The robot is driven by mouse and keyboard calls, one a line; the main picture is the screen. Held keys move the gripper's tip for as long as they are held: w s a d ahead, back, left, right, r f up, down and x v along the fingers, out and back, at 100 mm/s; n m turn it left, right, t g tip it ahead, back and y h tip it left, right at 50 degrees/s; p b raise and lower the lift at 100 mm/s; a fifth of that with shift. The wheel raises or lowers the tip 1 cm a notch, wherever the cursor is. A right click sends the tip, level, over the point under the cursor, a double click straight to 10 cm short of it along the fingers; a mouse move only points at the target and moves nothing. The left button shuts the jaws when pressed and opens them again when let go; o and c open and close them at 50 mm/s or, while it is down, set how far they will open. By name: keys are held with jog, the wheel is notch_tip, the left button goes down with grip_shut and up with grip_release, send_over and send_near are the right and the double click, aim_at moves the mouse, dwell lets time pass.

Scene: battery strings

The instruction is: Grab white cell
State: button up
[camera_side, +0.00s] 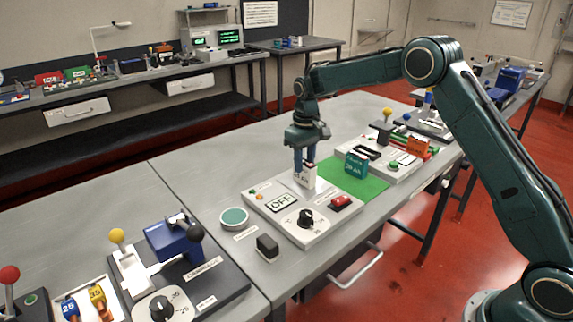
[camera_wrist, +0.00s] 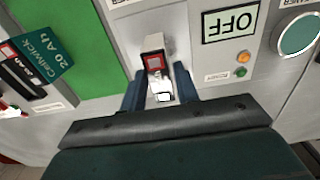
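The white cell (camera_side: 307,177) stands upright on the grey panel with the OFF label, in the side view. In the wrist view the white cell (camera_wrist: 155,47) shows a red and dark patch on its top. My gripper (camera_side: 304,163) points down at the cell from above. In the wrist view the fingers of my gripper (camera_wrist: 158,70) lie on either side of the cell. A narrow gap shows at the right finger; contact at the left finger is hard to tell. The gripper looks open.
The panel holds a black knob (camera_side: 305,217) and a red switch (camera_side: 341,202). A charger (camera_side: 172,240) stands at the front left.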

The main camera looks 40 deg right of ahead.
aim_at(305, 162)
jog(key=c, duration=0.6)
jog(key=shift+o, duration=0.2)
jog(key=shift+r, duration=0.1)
jog(key=shift+r, duration=0.1)
jog(key=shift+r, duration=2.35)
